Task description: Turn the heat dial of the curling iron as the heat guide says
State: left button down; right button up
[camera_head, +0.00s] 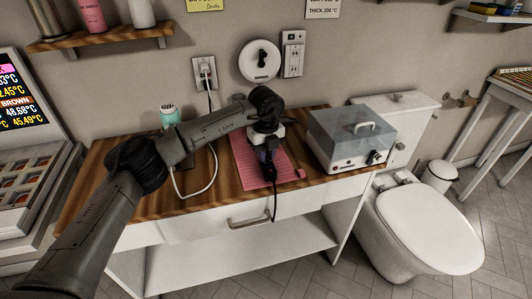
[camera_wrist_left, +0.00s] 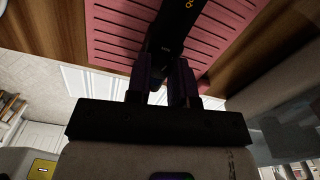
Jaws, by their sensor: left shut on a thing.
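The curling iron (camera_wrist_left: 177,25) is a dark body with small yellow marks, over the pink ribbed mat (camera_head: 246,164). My left gripper (camera_head: 268,166) reaches down over the mat and hides most of the iron in the head view. In the left wrist view the two fingers of my left gripper (camera_wrist_left: 165,72) are shut on the near end of the iron. The heat dial cannot be made out between the fingers. A wall card (camera_head: 322,9), cut off by the top edge, reads "THICK 200 °C". My right gripper is not in view.
A clear-lidded white box (camera_head: 350,138) stands right of the mat on the wooden tabletop (camera_head: 125,190). A teal-topped item (camera_head: 169,115) stands at the back left. A white cord loops beside the mat. A dark cord hangs over the front edge.

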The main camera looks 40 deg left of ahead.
pick_arm(q)
jog(key=shift+r+m+p, duration=0.2)
jog(key=shift+m+p, duration=0.3)
jog(key=shift+p, duration=0.1)
jog(key=shift+f+m+p, duration=0.15)
jog(key=shift+m+p, duration=0.25)
jog(key=shift+m, duration=0.6)
jog(key=c, duration=1)
grip_release()
notch_tip(320, 180, up, 14)
